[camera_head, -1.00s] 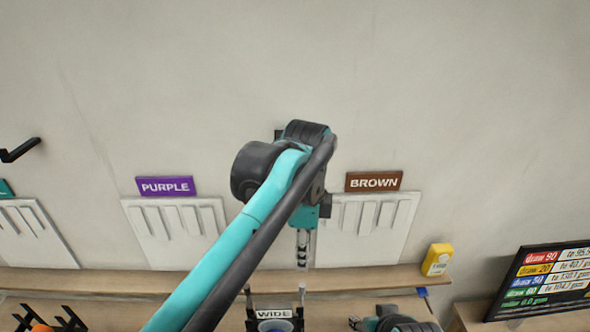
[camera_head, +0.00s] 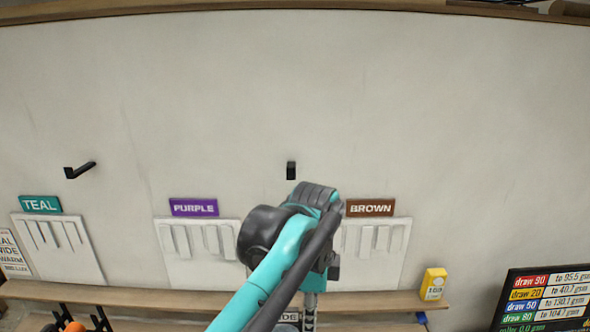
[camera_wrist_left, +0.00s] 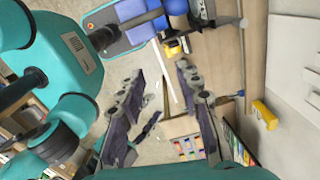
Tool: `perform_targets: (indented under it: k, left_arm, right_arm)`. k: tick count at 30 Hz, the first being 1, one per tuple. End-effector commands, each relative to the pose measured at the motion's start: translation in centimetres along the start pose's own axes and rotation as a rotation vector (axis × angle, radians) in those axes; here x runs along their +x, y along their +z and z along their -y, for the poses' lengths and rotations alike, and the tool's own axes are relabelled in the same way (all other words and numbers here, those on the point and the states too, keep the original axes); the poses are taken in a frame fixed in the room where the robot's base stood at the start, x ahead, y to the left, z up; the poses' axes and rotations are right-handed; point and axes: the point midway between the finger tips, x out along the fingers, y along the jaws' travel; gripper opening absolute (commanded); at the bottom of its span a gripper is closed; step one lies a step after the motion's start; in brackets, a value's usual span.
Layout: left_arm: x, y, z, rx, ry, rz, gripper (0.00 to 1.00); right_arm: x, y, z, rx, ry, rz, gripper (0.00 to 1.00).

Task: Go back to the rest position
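My left arm (camera_head: 275,275) rises from the bottom of the head view and bends at a dark joint in front of the wall, between the purple and brown reliefs. Its gripper (camera_wrist_left: 160,70) shows in the left wrist view with two dark fingers spread apart and nothing between them. In the head view only a narrow part of that gripper shows below the joint. My right gripper is in neither view.
White reliefs under the TEAL (camera_head: 40,204), PURPLE (camera_head: 194,207) and BROWN (camera_head: 370,207) signs line the wall above a wooden shelf (camera_head: 150,296). Two black hooks (camera_head: 79,170) (camera_head: 291,171) stick out. A yellow device (camera_head: 433,284) and a draw board (camera_head: 550,300) are at right.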

Motion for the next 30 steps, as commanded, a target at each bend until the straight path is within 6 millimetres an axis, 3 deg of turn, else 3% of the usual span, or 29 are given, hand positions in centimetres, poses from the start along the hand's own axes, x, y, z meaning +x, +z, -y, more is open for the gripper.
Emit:
perform_targets:
  k: [11, 17, 24, 30]
  left_arm:
    - [1.8, 4.4, -1.2, -0.299, -0.097, -0.041, 0.34]
    - [3.8, 8.1, -2.8, -0.578, -0.186, -0.092, 0.34]
    - [8.3, 14.1, -6.4, -1.07, -0.342, -0.217, 0.34]
    - [12.4, 17.9, -9.5, -1.446, -0.459, -0.353, 0.34]
  right_arm:
    - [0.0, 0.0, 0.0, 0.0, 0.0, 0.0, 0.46]
    - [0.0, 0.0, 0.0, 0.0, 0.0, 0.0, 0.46]
    - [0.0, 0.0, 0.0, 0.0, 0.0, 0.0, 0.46]
    - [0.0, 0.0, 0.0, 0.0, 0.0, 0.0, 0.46]
